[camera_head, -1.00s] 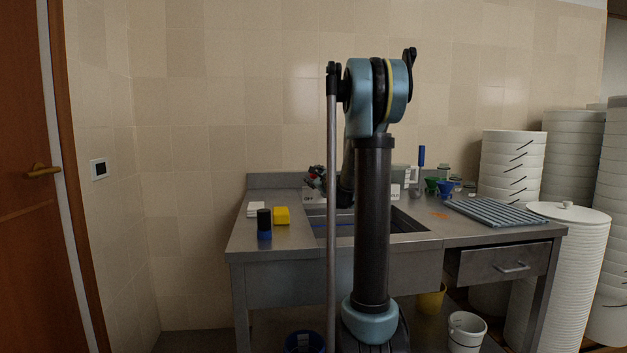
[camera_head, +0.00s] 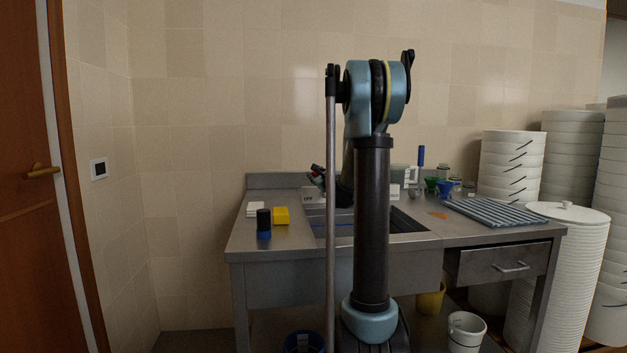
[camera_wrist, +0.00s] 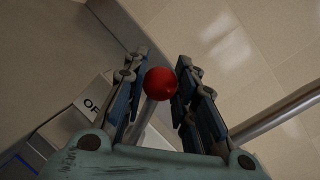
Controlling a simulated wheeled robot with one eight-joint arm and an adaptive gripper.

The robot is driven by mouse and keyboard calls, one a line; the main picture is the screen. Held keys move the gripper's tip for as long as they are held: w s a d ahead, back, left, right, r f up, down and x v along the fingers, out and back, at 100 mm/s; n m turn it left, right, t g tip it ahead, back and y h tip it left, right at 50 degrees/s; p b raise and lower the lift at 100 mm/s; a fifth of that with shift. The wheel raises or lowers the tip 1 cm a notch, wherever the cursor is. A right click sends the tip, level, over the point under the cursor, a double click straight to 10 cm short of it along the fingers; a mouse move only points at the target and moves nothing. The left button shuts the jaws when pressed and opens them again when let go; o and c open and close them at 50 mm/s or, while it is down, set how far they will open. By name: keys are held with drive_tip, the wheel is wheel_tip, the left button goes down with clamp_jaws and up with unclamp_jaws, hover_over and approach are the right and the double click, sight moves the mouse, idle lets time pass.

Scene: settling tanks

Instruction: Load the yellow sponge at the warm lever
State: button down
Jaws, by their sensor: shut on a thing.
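The yellow sponge (camera_head: 281,215) lies on the left part of the steel counter, apart from my gripper. In the wrist view, my gripper (camera_wrist: 160,88) has its fingers on both sides of a round red knob (camera_wrist: 160,83) and is shut on it. The knob tops a grey lever rod (camera_wrist: 144,118), which rises beside a white box (camera_wrist: 91,102) with a partly visible "OF" label. In the head view my gripper (camera_head: 317,179) is small and partly hidden by my arm, above the white labelled box (camera_head: 312,195). I cannot read whether this is the warm lever.
A black and blue cylinder (camera_head: 264,223) and a white block (camera_head: 254,209) stand near the sponge. The sink (camera_head: 408,223) is mostly behind my arm. A ribbed rack (camera_head: 495,213), green and blue cups and stacked white tubs (camera_head: 514,165) are at the right.

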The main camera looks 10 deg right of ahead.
drive_tip(key=shift+d+r+m, duration=0.15)
drive_tip(key=shift+d+m, duration=0.35)
drive_tip(key=shift+m, duration=0.1)
drive_tip(key=c, duration=1.3)
unclamp_jaws()
drive_tip(key=v, duration=1.2)
drive_tip(key=shift+a+f, duration=0.1)
drive_tip(key=shift+f, duration=0.1)
